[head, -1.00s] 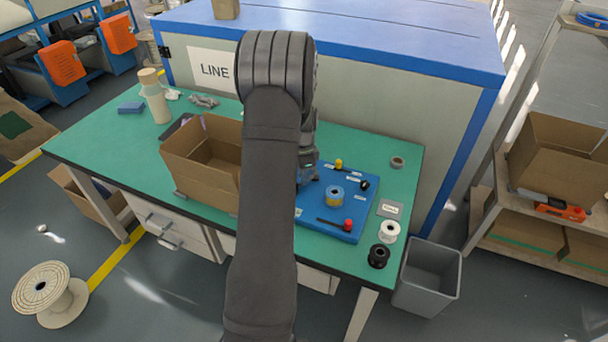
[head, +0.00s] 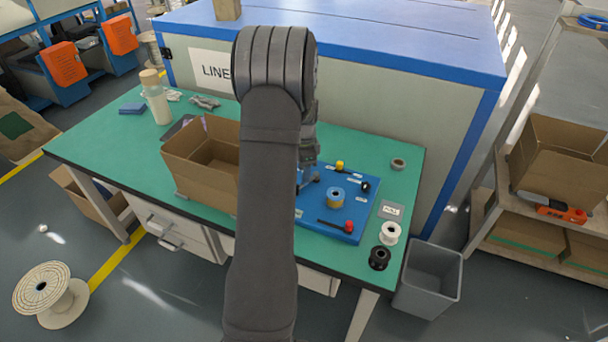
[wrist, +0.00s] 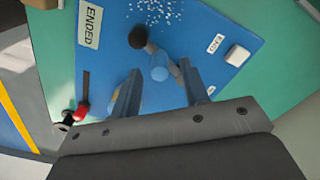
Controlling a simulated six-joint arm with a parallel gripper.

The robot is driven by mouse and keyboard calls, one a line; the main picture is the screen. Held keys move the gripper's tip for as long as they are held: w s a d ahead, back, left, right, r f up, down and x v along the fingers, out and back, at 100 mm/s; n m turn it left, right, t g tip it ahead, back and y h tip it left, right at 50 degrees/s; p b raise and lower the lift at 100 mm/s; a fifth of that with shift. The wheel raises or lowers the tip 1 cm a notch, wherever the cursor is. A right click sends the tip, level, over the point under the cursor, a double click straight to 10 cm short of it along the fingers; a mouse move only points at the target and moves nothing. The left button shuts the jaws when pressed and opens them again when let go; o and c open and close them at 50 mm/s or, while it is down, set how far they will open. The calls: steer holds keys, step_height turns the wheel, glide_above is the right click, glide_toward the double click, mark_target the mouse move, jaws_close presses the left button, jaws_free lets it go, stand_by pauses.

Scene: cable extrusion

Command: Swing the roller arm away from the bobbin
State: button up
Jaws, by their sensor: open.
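The blue board (head: 362,222) lies on the green bench. In the wrist view, a short grey arm with a black ball end (wrist: 138,37) and a blue round part (wrist: 159,73) stands on it. It seems to be the roller arm. My gripper (wrist: 159,67) is open, its fingers on either side of the blue round part; I cannot tell whether they touch it. In the head view, my arm hides most of my gripper and this spot.
The board also carries a red-knobbed lever (head: 348,226), a yellow knob (head: 339,165) and a black knob (head: 365,187). A cardboard box (head: 200,165) stands left of my arm. White (head: 390,232) and black (head: 379,258) spools sit at the bench's right edge.

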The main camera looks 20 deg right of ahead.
step_height(320, 180, up, 15)
steer(key=shift+f, duration=0.2)
steer(key=shift+f, duration=0.1)
step_height(320, 180, down, 17)
steer(key=shift+f, duration=0.15)
stand_by(0.7)
steer(key=shift+f, duration=0.15)
steer(key=shift+s+d+n, duration=0.15)
steer(key=shift+s+n, duration=0.2)
steer(key=shift+n, duration=0.35)
steer(key=shift+s+d+n, duration=0.2)
steer(key=shift+s+n, duration=0.1)
steer(key=shift+n, duration=0.5)
stand_by(1.0)
